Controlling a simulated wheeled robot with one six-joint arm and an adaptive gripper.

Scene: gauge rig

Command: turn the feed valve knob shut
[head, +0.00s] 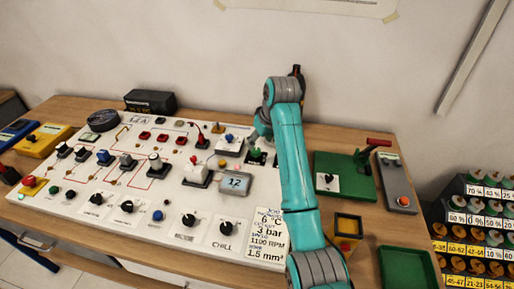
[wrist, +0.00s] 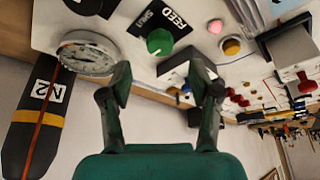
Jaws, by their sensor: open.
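The feed valve knob (wrist: 159,41) is round and green in the wrist view, on a white panel beside a black label reading FEED. A smaller word by it looks like SHUT. My gripper (wrist: 161,82) is open and empty, its two dark fingers spread below the knob in the picture. The knob appears between and beyond the fingertips, apart from them. I cannot tell how far the knob is turned. In the head view my teal arm reaches over the right part of the white panel (head: 105,205), and my gripper is mostly hidden behind it.
In the wrist view a round gauge (wrist: 88,57) and a dark N2 cylinder (wrist: 42,125) are left of my fingers; a yellow button (wrist: 231,46) is right. In the head view a green box (head: 345,178) and green tray (head: 407,268) stand right of my arm.

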